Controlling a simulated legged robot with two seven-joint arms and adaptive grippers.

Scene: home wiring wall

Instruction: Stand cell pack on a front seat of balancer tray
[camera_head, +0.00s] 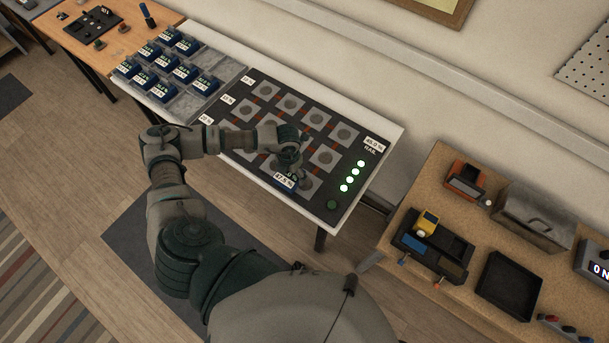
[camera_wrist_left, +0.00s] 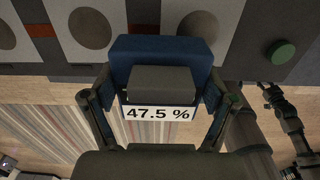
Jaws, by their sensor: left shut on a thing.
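The cell pack (camera_head: 285,182) is blue with a dark grey front block and a white label that reads 47.5 %. It also shows in the left wrist view (camera_wrist_left: 160,48). My left gripper (camera_head: 287,170) is shut on it, one finger on each side. The pack is at the front row of the dark balancer tray (camera_head: 345,165), near its right end. The tray has rows of light grey square seats with round discs. The pack hides what is beneath it, so I cannot tell whether it touches a seat. What looks like my right gripper (camera_wrist_left: 280,98) is small at the wrist view's right.
Several other blue packs (camera_head: 165,62) stand in a grey rack (camera_head: 185,105) left of the tray. A green button (camera_head: 332,204) and lit green lamps (camera_head: 352,178) are on the tray's right side. A wooden bench (camera_head: 440,185) with tools stands further right.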

